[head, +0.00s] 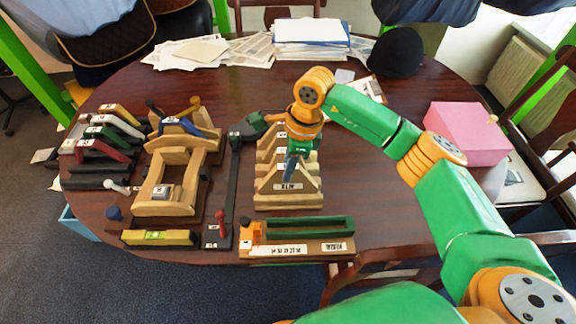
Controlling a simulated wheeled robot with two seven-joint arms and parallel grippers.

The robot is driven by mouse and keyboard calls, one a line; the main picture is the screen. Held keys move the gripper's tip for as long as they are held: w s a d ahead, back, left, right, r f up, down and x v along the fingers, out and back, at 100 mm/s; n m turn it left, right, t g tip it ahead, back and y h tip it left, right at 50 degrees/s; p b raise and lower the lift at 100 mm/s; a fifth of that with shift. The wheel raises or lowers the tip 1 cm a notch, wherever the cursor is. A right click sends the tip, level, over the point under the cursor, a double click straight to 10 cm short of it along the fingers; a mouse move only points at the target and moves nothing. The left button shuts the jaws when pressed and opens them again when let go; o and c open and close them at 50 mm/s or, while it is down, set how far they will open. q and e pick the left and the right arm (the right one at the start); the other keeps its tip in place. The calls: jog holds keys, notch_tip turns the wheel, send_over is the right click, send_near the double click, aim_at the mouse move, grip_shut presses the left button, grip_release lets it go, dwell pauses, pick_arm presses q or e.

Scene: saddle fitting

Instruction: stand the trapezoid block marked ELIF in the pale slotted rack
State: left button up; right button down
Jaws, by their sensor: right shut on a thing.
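The pale slotted rack (288,203) stands near the table's middle. Pale trapezoid shapes stand one behind another in it, and the front one (266,186) carries a white label (290,187) too small to read surely. My right gripper (290,168) points down over the rack from behind, shut, with its tips at the top of the front trapezoid. What it holds looks like this trapezoid block, but the fingers hide the grip. I cannot tell which block is marked ELIF, or whether the held block is fully seated. My left gripper is not in view.
A wooden frame (160,207) and a rack of coloured labelled pieces (92,143) stand at the left. A long dark bar (232,185) lies beside the pale rack. A green slotted tray (310,226) lies in front. A pink box (468,133) stands at the right. The tabletop right of the rack is clear.

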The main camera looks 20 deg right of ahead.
jog(key=shift+c, duration=1.4)
grip_release()
jog(key=shift+r+p, duration=1.75)
jog(key=shift+r, duration=0.75)
jog(key=shift+r+p, duration=1.05)
jog(key=shift+r, duration=0.55)
jog(key=shift+f, duration=0.1)
